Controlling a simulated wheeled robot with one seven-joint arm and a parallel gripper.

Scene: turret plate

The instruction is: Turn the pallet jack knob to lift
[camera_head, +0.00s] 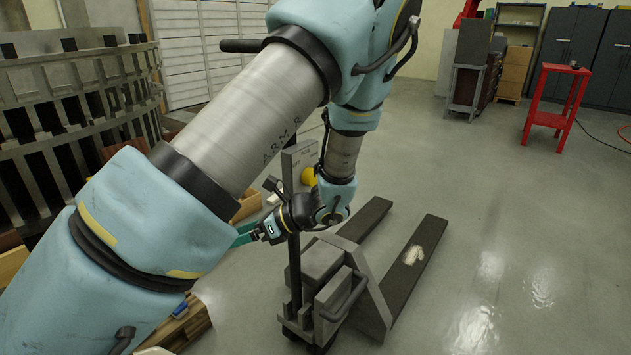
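The pallet jack (320,294) stands on the floor right of centre, with its two dark forks (412,262) pointing away to the upper right. Its dark upright post rises behind my wrist. A grey panel (297,160) with small lettering is at the top of the post. A yellow rounded knob (308,176) shows at the panel's right edge, partly covered by my arm. My gripper (246,235) is beside the post, lower left of the knob and apart from it. Its teal finger part runs behind my upper arm, so its opening is hidden. I cannot see anything held in it.
A curved grey metal structure (85,120) and wooden pallets (187,325) are on the left. A red stand (552,105), a cart (466,90) and dark cabinets (590,45) stand at the back right. The floor right of the forks is clear.

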